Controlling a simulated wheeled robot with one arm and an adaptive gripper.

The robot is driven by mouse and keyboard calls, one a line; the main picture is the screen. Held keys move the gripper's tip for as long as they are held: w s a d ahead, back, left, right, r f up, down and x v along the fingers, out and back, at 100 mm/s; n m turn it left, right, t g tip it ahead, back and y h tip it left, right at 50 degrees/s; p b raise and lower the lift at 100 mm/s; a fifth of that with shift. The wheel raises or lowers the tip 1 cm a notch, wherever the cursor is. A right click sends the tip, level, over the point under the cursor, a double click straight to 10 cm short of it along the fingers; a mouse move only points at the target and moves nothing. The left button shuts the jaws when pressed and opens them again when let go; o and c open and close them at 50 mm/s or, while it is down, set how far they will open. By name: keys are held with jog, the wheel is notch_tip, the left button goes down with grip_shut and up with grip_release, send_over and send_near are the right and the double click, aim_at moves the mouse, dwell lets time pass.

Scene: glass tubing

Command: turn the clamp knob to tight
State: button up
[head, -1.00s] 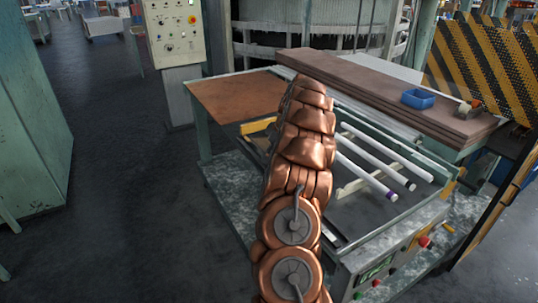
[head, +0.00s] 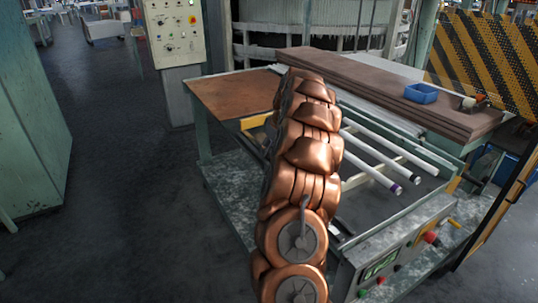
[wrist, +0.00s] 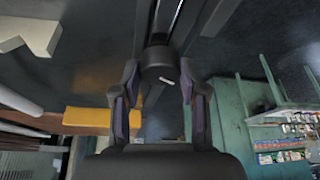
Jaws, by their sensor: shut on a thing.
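The clamp knob (wrist: 158,62) is a dark round knob with a short white mark on its face, seen in the wrist view at the end of a dark rail. The white mark slants, near the knob's lower right. My gripper (wrist: 160,78) has its two dark fingers on either side of the knob and is shut on it. In the head view my copper-coloured arm reaches over the bench and hides the gripper and the knob.
White glass tubes (head: 372,169) lie on the bench frame right of my arm. A control box (head: 388,262) with coloured buttons is at the front. A yellow block (wrist: 87,117) lies left of my gripper.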

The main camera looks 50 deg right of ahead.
jog(key=m+b, duration=0.1)
jog(key=m, duration=0.1)
jog(key=m+h+b, duration=0.1)
jog(key=b, duration=0.1)
jog(key=shift+f+m, duration=0.2)
jog(key=shift+m, duration=0.2)
jog(key=m+g+h+b, duration=0.1)
jog(key=m+b, duration=0.2)
jog(key=shift+a+m+h, duration=0.1)
jog(key=shift+m+h, duration=0.2)
jog(key=m+h+b, duration=0.1)
jog(key=m+b, duration=0.1)
jog(key=m, duration=0.1)
jog(key=shift+w+g, duration=0.15)
jog(key=shift+g, duration=0.25)
jog(key=shift+a+r+m+g+b, duration=0.15)
jog(key=shift+m+g+b, duration=0.15)
jog(key=shift+m+b, duration=0.5)
jog(key=o, duration=1.1)
jog(key=shift+r, duration=0.2)
